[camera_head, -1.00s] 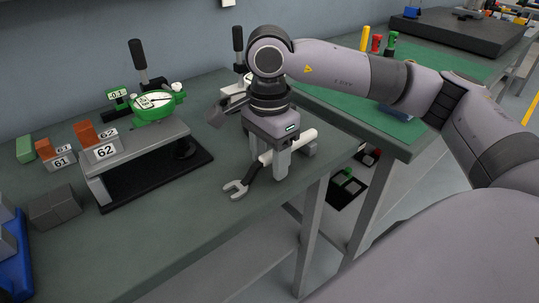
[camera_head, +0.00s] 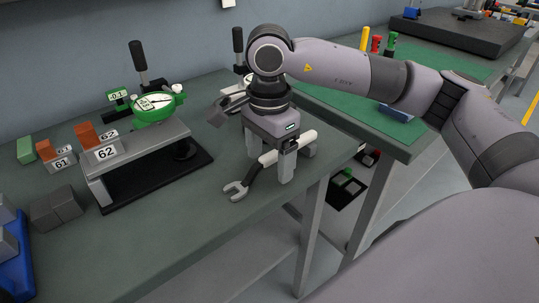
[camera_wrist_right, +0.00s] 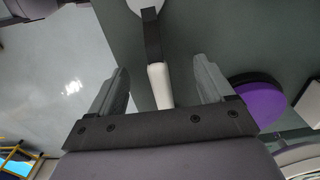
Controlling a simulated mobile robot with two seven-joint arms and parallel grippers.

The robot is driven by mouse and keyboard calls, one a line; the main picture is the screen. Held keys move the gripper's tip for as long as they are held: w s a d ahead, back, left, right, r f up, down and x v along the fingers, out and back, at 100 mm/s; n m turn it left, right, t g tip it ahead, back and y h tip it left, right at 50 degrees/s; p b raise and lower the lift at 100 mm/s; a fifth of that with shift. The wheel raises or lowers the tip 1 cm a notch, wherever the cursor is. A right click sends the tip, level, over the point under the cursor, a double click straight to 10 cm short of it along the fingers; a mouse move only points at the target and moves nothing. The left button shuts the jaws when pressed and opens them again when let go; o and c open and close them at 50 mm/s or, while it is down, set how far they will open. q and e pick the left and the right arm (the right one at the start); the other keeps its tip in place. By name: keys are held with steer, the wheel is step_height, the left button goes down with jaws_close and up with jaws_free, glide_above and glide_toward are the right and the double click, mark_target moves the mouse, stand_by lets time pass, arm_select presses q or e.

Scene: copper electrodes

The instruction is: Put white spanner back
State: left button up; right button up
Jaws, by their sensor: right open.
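The white spanner (camera_head: 268,161) lies on the green-grey bench top near its right edge. It has a grey open jaw at the lower left, a dark neck and a white handle. My right gripper (camera_head: 268,166) is low over the bench at the spanner, pointing down. In the right wrist view my right gripper (camera_wrist_right: 160,88) is open, with its fingers on either side of the white handle (camera_wrist_right: 160,86) and gaps between. The spanner's jaw is mostly cut off at that view's top. My left gripper is not in view.
A stand (camera_head: 138,157) with a green dial gauge (camera_head: 154,107) is to the left. Blocks marked 61 and 62 (camera_head: 105,153), grey blocks (camera_head: 56,207) and a blue tray (camera_head: 14,262) are farther left. A purple round object (camera_wrist_right: 258,101) shows in the wrist view. The front bench top is clear.

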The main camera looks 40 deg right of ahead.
steer(key=shift+r+p, duration=1.75)
steer(key=shift+r, duration=1.05)
step_height(320, 180, up, 2)
steer(key=shift+r, duration=0.2)
step_height(320, 180, up, 5)
steer(key=shift+f, duration=0.1)
steer(key=shift+s+f, duration=0.1)
